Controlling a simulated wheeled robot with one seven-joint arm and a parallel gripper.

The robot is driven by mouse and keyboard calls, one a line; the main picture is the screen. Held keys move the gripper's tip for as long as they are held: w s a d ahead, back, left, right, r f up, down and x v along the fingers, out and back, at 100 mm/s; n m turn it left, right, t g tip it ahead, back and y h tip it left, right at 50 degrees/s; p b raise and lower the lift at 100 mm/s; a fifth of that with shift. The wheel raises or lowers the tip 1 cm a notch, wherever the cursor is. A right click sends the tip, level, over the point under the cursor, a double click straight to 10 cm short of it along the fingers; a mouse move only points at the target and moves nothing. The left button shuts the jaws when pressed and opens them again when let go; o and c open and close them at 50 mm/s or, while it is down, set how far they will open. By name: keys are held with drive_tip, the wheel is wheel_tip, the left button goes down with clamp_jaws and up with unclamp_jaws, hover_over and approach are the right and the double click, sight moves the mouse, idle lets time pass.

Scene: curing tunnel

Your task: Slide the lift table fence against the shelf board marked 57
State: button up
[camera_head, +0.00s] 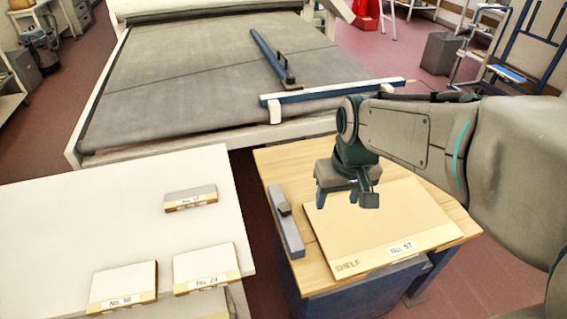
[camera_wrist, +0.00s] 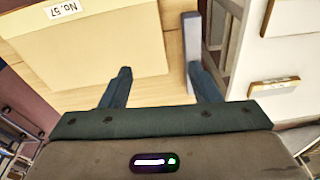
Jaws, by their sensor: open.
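The shelf board marked 57 (camera_head: 375,225) is a flat tan board lying on the wooden lift table (camera_head: 300,158). Its label also shows in the wrist view (camera_wrist: 85,42). The lift table fence (camera_head: 291,235) is a grey bar with a dark knob along the table's left edge. A narrow strip of bare wood separates it from the board. My gripper (camera_head: 346,203) is open and empty above the board's far left part. In the wrist view my gripper (camera_wrist: 159,72) has its right finger overlapping the end of the fence (camera_wrist: 192,45); contact cannot be told.
A white table (camera_head: 110,220) at the left holds several smaller labelled boards, including No. 29 (camera_head: 207,264). A gap separates it from the lift table. Behind is the conveyor belt (camera_head: 180,80) with a blue bar (camera_head: 268,55) and a blue-and-white crossbar (camera_head: 330,92).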

sight(285, 206)
drive_tip(key=w+a+f+n+g+p, duration=0.2)
drive_tip(key=w+a+n+p, duration=0.15)
drive_tip(key=w+a, duration=0.75)
drive_tip(key=shift+n, duration=0.45)
drive_tip(key=f, duration=0.6)
drive_tip(key=f+p, duration=0.1)
drive_tip(key=f, duration=0.6)
drive_tip(key=shift+w+d+f, duration=0.1)
drive_tip(key=shift+d+f, duration=0.05)
drive_tip(key=shift+d, duration=0.05)
